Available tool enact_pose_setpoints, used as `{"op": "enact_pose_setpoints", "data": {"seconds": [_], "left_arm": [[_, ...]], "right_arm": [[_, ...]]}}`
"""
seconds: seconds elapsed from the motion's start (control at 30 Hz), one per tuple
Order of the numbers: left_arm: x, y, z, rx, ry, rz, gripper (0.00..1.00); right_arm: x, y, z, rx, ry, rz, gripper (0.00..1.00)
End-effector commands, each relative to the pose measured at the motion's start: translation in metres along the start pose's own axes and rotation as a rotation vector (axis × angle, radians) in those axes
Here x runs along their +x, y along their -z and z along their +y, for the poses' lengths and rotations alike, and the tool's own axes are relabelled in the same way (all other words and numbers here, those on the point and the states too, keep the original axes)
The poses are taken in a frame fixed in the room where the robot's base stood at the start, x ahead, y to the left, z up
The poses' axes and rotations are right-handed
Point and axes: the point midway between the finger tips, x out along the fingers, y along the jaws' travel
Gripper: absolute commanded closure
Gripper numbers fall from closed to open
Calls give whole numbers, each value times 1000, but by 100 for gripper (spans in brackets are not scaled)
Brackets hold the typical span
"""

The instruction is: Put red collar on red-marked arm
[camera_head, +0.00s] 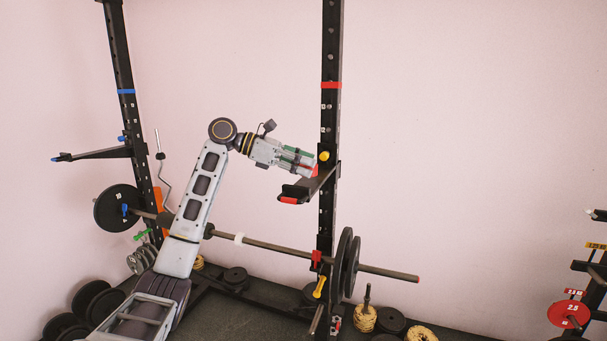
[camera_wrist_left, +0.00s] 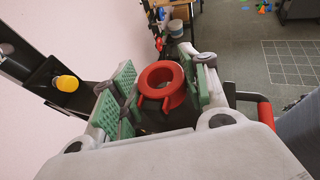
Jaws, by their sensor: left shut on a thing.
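My left gripper (camera_head: 300,160) is beside the right upright, just above the rack arm with the red-marked end (camera_head: 288,200). It is shut on the red collar (camera_wrist_left: 163,82), a ring with two short prongs, held between green-padded fingers in the left wrist view. In the head view the fingers mostly hide the collar. A black part lies beneath the collar in the left wrist view; I cannot tell whether they touch. A red end piece (camera_wrist_left: 265,113) shows right of the fingers there. My right gripper is not in view.
The black right upright (camera_head: 332,60) has a red band and a yellow knob (camera_head: 324,156). The barbell (camera_head: 275,246) with plates lies below my gripper. A blue-marked arm (camera_head: 95,154) is on the left upright. A plate rack (camera_head: 590,290) stands far right.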

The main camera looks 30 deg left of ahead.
Motion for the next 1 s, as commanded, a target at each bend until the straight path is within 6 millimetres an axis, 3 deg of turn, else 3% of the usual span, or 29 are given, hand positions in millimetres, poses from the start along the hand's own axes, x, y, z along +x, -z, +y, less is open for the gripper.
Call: {"op": "enact_pose_setpoints", "data": {"seconds": [0.3, 0.67, 1.0], "left_arm": [[9, 24, 0, -1, 0, 0, 81], [9, 25, 0, 0, 0, 0, 81], [12, 32, 0, -1, 1, 2, 81]], "right_arm": [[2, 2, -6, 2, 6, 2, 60], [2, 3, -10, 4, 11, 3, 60], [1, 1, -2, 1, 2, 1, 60]]}}
